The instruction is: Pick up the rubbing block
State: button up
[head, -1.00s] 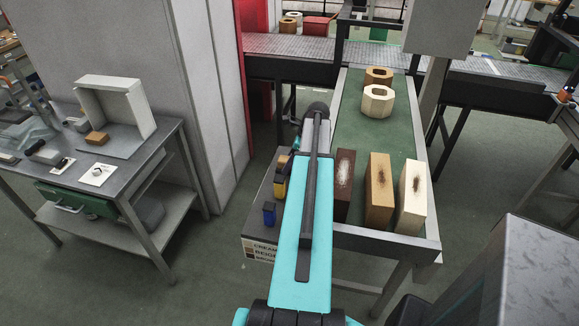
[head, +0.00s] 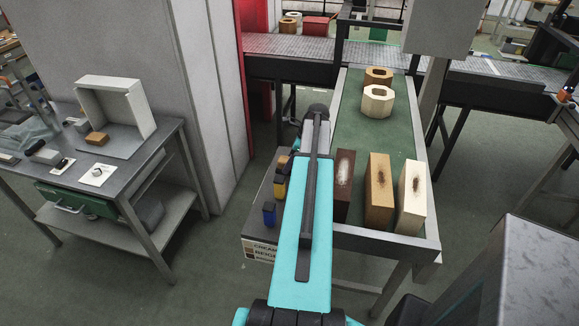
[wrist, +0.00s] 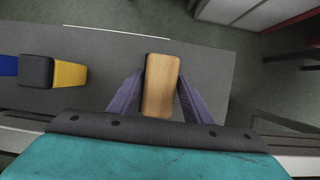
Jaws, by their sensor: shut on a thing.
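The rubbing block, a tan wood-coloured block with rounded edges (wrist: 161,90), is between the two purple fingers of my gripper (wrist: 161,80) in the wrist view. My gripper is shut on it, one finger along each long side. The block is over or on a grey tray-like surface (wrist: 110,50); I cannot tell whether it touches it. In the head view my turquoise arm covers most of my gripper and the block.
Brown (head: 343,185), tan (head: 379,190) and cream (head: 411,196) bricks with smudged faces stand on the green-topped bench (head: 350,125). A side table (head: 130,175) at left holds an open box (head: 127,105).

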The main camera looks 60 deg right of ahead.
jog(key=shift+r, duration=0.2)
jog(key=shift+r+b, duration=1.3)
jog(key=shift+r, duration=3.8)
